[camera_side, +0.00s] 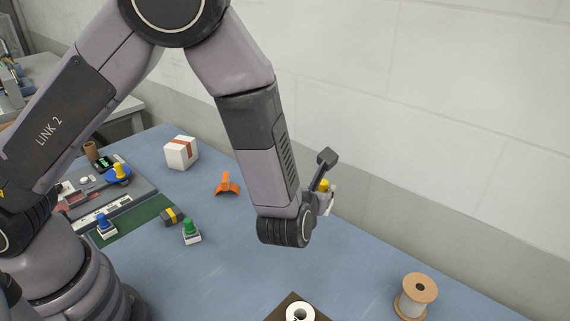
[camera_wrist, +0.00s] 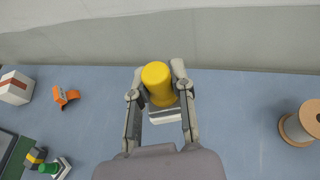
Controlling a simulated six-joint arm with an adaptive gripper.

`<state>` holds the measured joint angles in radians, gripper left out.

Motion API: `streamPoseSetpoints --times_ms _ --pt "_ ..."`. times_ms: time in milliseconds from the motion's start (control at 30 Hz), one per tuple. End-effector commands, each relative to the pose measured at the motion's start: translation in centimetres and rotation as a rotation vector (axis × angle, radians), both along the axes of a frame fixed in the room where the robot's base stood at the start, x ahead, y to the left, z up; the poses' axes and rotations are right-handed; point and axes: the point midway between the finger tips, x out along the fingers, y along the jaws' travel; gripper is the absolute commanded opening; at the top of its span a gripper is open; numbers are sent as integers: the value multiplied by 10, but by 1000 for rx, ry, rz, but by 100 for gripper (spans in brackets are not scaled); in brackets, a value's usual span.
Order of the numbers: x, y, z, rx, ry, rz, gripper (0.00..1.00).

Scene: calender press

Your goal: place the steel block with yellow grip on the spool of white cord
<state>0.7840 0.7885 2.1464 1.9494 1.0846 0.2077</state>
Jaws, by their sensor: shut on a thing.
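The steel block with yellow grip (camera_wrist: 157,84) is between the fingers of my gripper (camera_wrist: 158,90), held by its yellow grip with the pale block below it. In the side view, its yellow part (camera_side: 323,186) shows beside my wrist, raised above the table; the arm hides part of my gripper there. The spool of white cord (camera_side: 415,295) stands upright on the blue table at the front right, apart from my gripper. It also shows at the right edge of the wrist view (camera_wrist: 301,124), partly cut off.
A white box with a red stripe (camera_side: 181,152) and an orange part (camera_side: 227,184) lie on the table (camera_side: 350,270). Green-grip (camera_side: 190,230) and blue-grip (camera_side: 104,225) blocks stand left. A dark piece with a white ring (camera_side: 300,312) is at the front. The wall runs behind.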

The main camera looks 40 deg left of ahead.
Motion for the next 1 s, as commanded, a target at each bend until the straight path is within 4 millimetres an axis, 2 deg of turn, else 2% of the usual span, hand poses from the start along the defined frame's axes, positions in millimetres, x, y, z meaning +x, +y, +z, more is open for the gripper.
streamPoseSetpoints --times_ms 33,100,200,300,433,567,833,1000 --pt "-10 -27 6 -2 -4 -64 0" --pt "-23 -57 12 -3 -5 -138 0" --pt "-40 -90 19 -1 -7 -222 0" --pt "-53 -112 24 1 -8 -279 0" --pt "-60 -126 26 1 -9 -314 0" --pt "-46 -142 17 1 -8 -320 0" --pt "6 -187 -15 0 -9 -317 0" --pt "26 -205 -49 2 -8 -318 0"
